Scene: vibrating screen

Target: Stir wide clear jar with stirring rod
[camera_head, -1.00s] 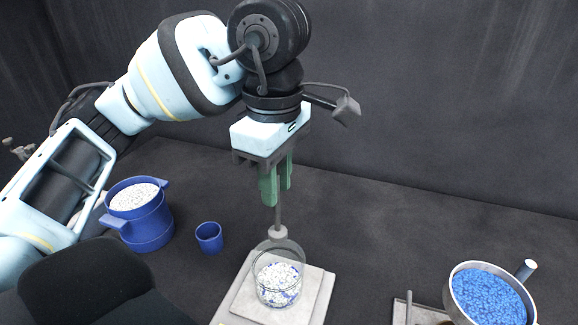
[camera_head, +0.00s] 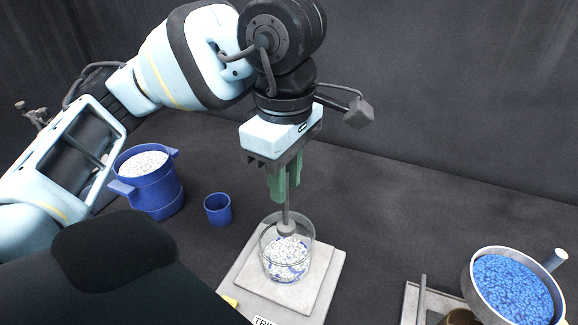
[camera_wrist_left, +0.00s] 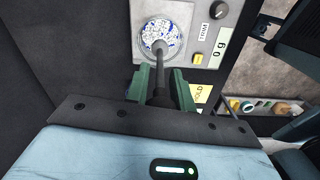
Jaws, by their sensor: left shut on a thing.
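The wide clear jar (camera_head: 266,250) stands upright on a square scale plate (camera_head: 318,283). White and blue granules (camera_head: 288,260) lie mixed in its lower part. My left gripper (camera_head: 285,192) points down above the jar, its green fingers shut on the stirring rod (camera_head: 287,213). The rod hangs nearly upright, and its grey knob end is inside the jar, near the top of the granules. In the left wrist view the rod (camera_wrist_left: 160,62) runs from between the fingers (camera_wrist_left: 163,88) to the jar (camera_wrist_left: 142,52). My right gripper is not in view.
A blue handled pot (camera_head: 155,192) of white granules and a small blue cup (camera_head: 217,209) stand left of the scale. A round metal pan (camera_head: 480,300) of blue granules stands at the right. A dark wall closes the back. Bare dark surface lies behind the jar.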

